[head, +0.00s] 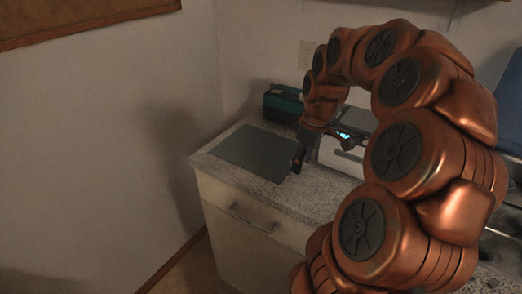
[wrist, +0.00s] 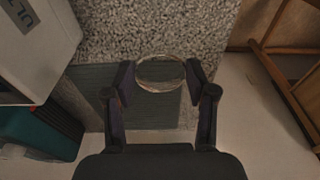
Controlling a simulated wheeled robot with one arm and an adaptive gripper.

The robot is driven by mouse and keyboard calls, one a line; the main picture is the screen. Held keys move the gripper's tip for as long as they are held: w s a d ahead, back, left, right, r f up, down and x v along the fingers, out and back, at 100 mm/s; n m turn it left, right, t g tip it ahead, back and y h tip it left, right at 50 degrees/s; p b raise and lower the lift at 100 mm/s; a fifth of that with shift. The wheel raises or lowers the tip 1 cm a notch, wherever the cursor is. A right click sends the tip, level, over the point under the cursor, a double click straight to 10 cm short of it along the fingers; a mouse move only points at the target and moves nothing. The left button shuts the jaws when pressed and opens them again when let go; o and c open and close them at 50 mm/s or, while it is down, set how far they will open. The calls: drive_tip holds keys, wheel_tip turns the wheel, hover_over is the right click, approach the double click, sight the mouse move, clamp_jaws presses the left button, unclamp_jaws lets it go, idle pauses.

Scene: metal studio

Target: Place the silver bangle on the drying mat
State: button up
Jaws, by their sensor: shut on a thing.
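The silver bangle (wrist: 160,90) is a thin pale ring between the two dark fingers of my gripper (wrist: 160,77) in the wrist view. The fingers are shut on its opposite sides. I cannot make the bangle out in the head view. The drying mat (head: 254,151) is a flat dark grey rectangle on the counter near its left end. My gripper (head: 297,159) is above the counter at the mat's right edge. In the wrist view the mat (wrist: 88,80) lies below and behind the fingers, partly hidden by them, and the bangle overlaps its edge.
The speckled counter (head: 318,195) has bare room right of the mat. A teal and black box (head: 283,103) stands behind the mat. A white appliance (head: 335,154) stands to the right, also close at the left of the wrist view (wrist: 40,40). The counter's front edge is near.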

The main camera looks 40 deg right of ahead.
drive_tip(key=p, duration=0.4)
hover_over(268, 152)
drive_tip(key=shift+s+f, duration=0.45)
drive_tip(key=shift+f, duration=0.25)
drive_tip(key=shift+w, duration=0.1)
drive_tip(key=shift+w, duration=0.2)
wheel_tip(268, 152, down, 2)
drive_tip(key=shift+s+f+p, duration=0.15)
drive_tip(key=shift+f+p, duration=0.1)
drive_tip(key=shift+p, duration=0.3)
drive_tip(key=shift+f, duration=0.5)
drive_tip(key=shift+f, duration=0.2)
drive_tip(key=o, duration=1.1)
drive_tip(key=shift+o, duration=0.2)
